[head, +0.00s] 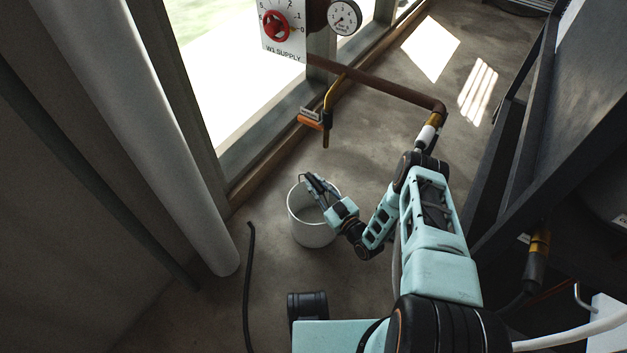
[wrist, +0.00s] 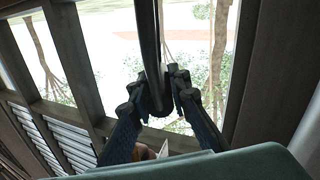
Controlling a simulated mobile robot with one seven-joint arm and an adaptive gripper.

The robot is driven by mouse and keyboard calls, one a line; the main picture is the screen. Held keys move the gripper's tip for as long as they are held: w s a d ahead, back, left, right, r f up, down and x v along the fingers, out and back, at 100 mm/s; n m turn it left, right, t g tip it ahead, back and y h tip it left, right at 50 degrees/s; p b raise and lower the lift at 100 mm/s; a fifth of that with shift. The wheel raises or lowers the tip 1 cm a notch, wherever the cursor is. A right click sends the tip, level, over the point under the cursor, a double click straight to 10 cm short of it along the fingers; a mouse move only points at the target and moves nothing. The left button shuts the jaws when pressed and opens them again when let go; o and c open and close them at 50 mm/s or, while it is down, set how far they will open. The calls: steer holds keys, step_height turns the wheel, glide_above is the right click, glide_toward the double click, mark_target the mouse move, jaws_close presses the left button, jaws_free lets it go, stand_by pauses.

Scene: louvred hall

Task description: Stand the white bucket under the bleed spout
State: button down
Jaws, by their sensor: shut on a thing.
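The white bucket (head: 312,234) is upright and looks empty in the head view, left of my arm. My gripper (head: 312,184) reaches over its rim from the right. In the wrist view my gripper (wrist: 157,98) is shut around a dark bar (wrist: 150,40), which looks like the bucket's handle. The bucket's body does not show clearly there. The bleed spout (head: 326,138) hangs from a yellow pipe with an orange lever (head: 311,122), beyond the bucket in the head view. The bucket's mouth appears apart from the spout. I cannot tell whether its base touches the floor.
A brown pipe (head: 380,84) runs right from the gauge panel (head: 283,25). A thick pale column (head: 150,130) stands left, with a dark hose (head: 249,285) on the floor beside it. Dark metal framing (head: 520,150) bounds the right. Concrete floor (head: 365,130) is clear around the spout.

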steer(key=shift+r, duration=0.1)
steer(key=shift+s+f, duration=0.1)
steer(key=shift+f, duration=0.1)
steer(key=c, duration=1.8)
jaws_free()
steer(key=shift+r, duration=0.15)
steer(key=shift+s+d, duration=0.1)
